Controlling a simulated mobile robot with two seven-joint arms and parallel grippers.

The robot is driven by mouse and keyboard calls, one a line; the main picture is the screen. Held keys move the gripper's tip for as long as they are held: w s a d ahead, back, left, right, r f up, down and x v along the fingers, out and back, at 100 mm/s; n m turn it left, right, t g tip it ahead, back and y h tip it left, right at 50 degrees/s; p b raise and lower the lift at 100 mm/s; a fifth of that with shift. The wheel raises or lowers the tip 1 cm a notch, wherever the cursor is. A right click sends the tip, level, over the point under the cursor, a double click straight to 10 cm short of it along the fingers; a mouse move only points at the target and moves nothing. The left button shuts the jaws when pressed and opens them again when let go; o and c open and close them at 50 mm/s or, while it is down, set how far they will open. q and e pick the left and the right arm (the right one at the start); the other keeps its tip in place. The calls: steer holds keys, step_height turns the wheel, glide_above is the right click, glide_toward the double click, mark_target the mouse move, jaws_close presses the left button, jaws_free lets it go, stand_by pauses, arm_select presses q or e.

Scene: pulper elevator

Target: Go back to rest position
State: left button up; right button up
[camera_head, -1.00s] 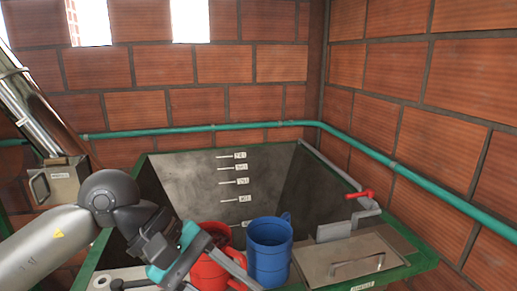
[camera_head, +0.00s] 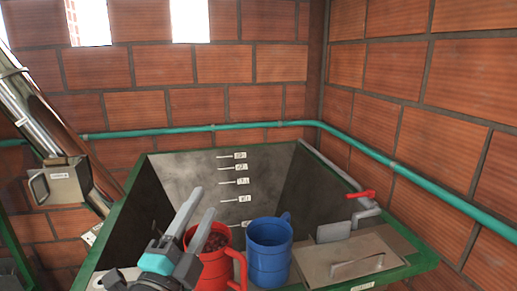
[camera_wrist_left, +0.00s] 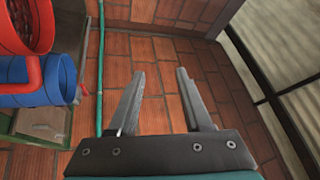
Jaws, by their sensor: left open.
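My left gripper (camera_head: 200,210) is open and empty in the head view, its fingers pointing up in front of the red mug. It also shows in the left wrist view (camera_wrist_left: 160,85), fingers apart with only brick wall between them. The red mug (camera_head: 217,272) holds dark red contents and stands at the tank's front edge. The blue mug (camera_head: 268,258) stands just right of it. In the left wrist view the red mug (camera_wrist_left: 22,22) and the blue mug (camera_wrist_left: 40,80) are at the left, apart from the fingers. My right gripper is not in view.
A metal tank (camera_head: 190,165) with a green rim and level marks stands behind the mugs. A lid with a handle (camera_head: 350,262) and a red valve (camera_head: 361,195) are at right. A sloped chute with a metal box (camera_head: 60,183) is at left. A teal pipe (camera_head: 265,125) runs along the brick walls.

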arm_select(q)
steer(key=s+a+f+n+g+y, duration=0.35)
steer(key=f+n, duration=0.25)
steer(key=f, duration=0.4)
steer(key=s+a+f+n+g+y, duration=0.3)
steer(key=f+n+g, duration=0.2)
steer(key=f, duration=0.5)
steer(key=s+f+n+g+h, duration=0.1)
steer(key=s+f+n+g, duration=0.25)
steer(key=s+f, duration=0.4)
steer(key=s+f+n+g, duration=0.2)
steer(key=s+f+g, duration=0.25)
steer(key=s, duration=0.55)
step_height(320, 180, down, 30)
steer(key=s+g+b, duration=0.1)
steer(key=g+b, duration=0.1)
steer(key=b, duration=0.7)
steer(key=s+a+f+b, duration=0.1)
steer(key=s+f+b, duration=0.3)
steer(key=s+f, duration=0.3)
steer(key=s+a+f+g+b, duration=0.1)
steer(key=s+f+b, duration=0.3)
steer(key=s+f, duration=0.4)
step_height(320, 180, down, 7)
steer(key=shift+s+a+f+m, duration=0.1)
steer(key=shift+s+a+m, duration=0.1)
steer(key=shift+a+m, duration=0.15)
